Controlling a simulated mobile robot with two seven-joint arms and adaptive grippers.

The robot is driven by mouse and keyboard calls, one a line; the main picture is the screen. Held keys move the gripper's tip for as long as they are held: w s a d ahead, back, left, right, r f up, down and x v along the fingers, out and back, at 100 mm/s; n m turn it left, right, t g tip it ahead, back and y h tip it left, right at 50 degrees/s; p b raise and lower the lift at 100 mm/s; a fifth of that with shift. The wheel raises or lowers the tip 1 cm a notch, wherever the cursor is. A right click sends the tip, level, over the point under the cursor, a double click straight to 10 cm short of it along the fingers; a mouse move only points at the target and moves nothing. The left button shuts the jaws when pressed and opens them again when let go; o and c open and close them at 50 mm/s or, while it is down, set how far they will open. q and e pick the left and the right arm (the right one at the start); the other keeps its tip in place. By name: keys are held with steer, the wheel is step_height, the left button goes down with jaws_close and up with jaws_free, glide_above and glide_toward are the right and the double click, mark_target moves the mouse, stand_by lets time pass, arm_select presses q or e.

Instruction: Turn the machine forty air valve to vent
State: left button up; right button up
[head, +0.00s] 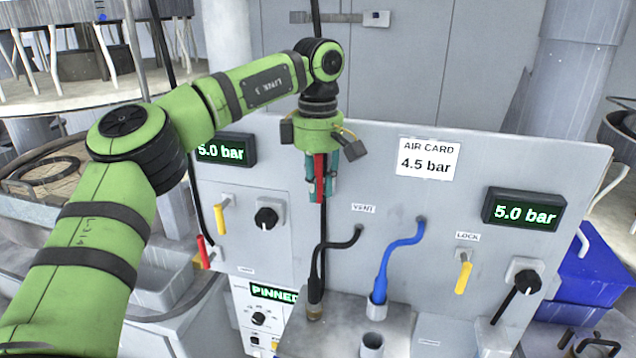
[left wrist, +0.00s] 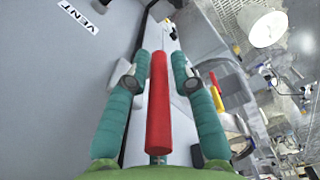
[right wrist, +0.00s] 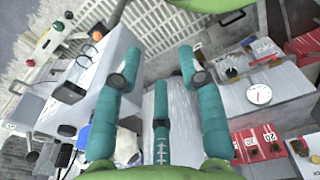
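The panel (head: 420,180) carries a VENT label (head: 363,209) and a LOCK label (head: 467,236). A yellow lever (head: 463,275) hangs under LOCK. A second yellow lever (head: 222,215) and a red lever (head: 201,250) are at the panel's left. No number forty is readable, so I cannot tell which valve is meant. My left gripper (head: 322,188) points down in front of the panel. My right gripper (right wrist: 158,75) is open and empty, outside the head view.
A black hose (head: 333,248) and a blue hose (head: 400,250) run from the panel to the grey block below. Black knobs (head: 267,216) and pressure displays (head: 522,211) stand on the panel. A blue bin (head: 592,265) is at right. The right wrist view shows a round gauge (right wrist: 259,94).

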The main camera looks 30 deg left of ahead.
arm_select(q)
jaws_close()
steer(key=shift+h, duration=0.4)
steer(key=shift+s+a+f+t+h+b, duration=0.1)
steer(key=shift+a+t+h+b, duration=0.3)
steer(key=shift+h, duration=0.55)
steer(key=shift+a+f+t+h+b, duration=0.15)
steer(key=shift+h+b, duration=0.35)
steer(key=shift+h, duration=0.5)
steer(key=shift+s+a+f+t+h+b, duration=0.15)
steer(key=shift+t+h+b, duration=0.25)
steer(key=shift+h, duration=0.55)
steer(key=shift+r, duration=0.15)
